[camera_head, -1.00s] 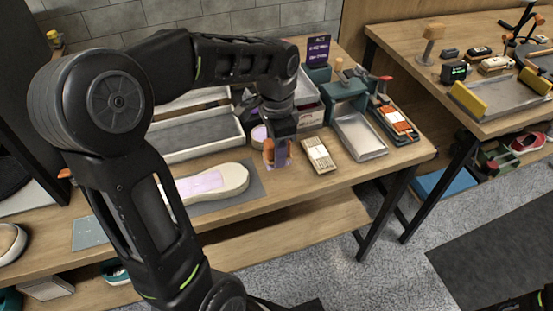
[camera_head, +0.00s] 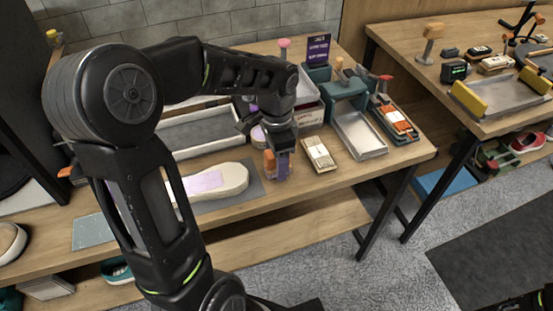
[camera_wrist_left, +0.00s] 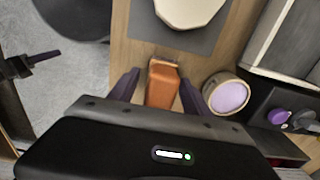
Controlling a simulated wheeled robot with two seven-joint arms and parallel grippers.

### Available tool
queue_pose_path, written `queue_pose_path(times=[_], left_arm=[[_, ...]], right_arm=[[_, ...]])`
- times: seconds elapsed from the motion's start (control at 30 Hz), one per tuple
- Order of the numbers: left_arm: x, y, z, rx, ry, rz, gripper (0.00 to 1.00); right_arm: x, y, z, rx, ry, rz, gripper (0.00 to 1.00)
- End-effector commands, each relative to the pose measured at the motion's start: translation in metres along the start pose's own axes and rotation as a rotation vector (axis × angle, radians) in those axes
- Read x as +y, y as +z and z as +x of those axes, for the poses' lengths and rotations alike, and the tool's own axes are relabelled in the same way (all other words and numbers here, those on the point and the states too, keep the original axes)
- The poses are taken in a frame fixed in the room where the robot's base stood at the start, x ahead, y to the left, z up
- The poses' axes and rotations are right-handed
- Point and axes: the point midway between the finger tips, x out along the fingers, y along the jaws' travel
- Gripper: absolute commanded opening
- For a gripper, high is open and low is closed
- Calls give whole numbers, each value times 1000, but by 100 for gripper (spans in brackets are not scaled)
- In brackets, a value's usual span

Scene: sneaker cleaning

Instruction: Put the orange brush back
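The orange brush (camera_head: 269,161) is upright at the front of the table, just right of the sneaker (camera_head: 215,182) on its grey mat. It shows as an orange block in the left wrist view (camera_wrist_left: 163,83). My left gripper (camera_head: 277,166) reaches down over it, with one purple finger on each side. In the wrist view the fingers (camera_wrist_left: 158,84) stand apart, with a visible gap between the left finger and the brush. The brush's lower end is partly hidden by a finger, so its contact with the table is unclear. My right gripper is not in view.
A wooden-topped brush (camera_head: 319,154) lies close to the right, with a metal tray (camera_head: 360,136) beyond it. A round lilac-filled jar (camera_wrist_left: 228,94) stands close by. A long grey tray (camera_head: 190,135) lies behind the sneaker. The table's front edge is near.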

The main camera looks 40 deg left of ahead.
Motion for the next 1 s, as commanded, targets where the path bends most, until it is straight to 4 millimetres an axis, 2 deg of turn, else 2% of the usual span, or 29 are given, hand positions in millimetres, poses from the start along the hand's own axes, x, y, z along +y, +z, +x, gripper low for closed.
queue_pose_path(times=[0.27,0.47,0.8,1.0], left_arm=[[0,0,-2,0,0,0,57],[-1,-1,-17,2,-3,0,57],[-1,-1,-84,4,-4,1,57],[0,-1,-115,2,-2,0,57]], right_arm=[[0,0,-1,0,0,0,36],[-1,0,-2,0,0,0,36],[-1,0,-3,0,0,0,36],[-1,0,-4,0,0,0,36]])
